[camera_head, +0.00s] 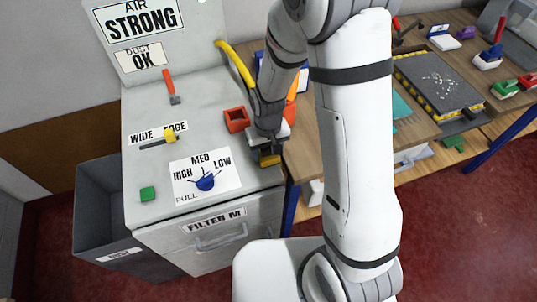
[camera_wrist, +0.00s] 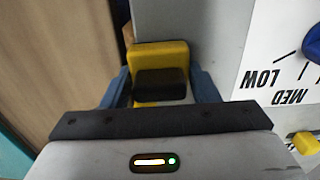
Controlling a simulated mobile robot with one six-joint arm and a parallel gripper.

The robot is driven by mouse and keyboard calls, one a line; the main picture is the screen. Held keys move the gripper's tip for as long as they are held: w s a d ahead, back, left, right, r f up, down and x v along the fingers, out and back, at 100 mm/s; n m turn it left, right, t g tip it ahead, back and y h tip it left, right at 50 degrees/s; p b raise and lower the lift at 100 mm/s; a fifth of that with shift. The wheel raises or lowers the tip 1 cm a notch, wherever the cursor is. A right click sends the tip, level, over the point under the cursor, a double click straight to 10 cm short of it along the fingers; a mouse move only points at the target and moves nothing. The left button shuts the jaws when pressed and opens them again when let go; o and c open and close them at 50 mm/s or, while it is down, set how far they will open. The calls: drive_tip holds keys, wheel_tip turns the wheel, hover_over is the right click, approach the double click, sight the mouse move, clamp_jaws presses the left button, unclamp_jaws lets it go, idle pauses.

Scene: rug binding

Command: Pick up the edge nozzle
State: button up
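A yellow piece with a black block (camera_wrist: 160,55), which looks like the edge nozzle, sits between the two blue fingers of my gripper (camera_wrist: 160,88) in the wrist view. The fingers meet its sides with no clear gap. In the head view the same yellow piece (camera_head: 268,160) shows below my gripper (camera_head: 268,150), near the right edge of the grey cabinet top. I cannot tell whether it touches the top.
A yellow hose (camera_head: 236,62) rises behind. A wooden table (camera_head: 300,155) adjoins on the right.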

drive_tip(key=c, duration=0.5)
drive_tip(key=shift+c, duration=0.2)
wheel_tip(320, 180, up, 10)
drive_tip(key=shift+r+b, duration=0.1)
drive_tip(key=shift+b, duration=0.45)
drive_tip(key=o, duration=0.6)
drive_tip(key=shift+c, duration=0.2)
drive_tip(key=c, duration=0.3)
drive_tip(key=shift+c, duration=0.2)
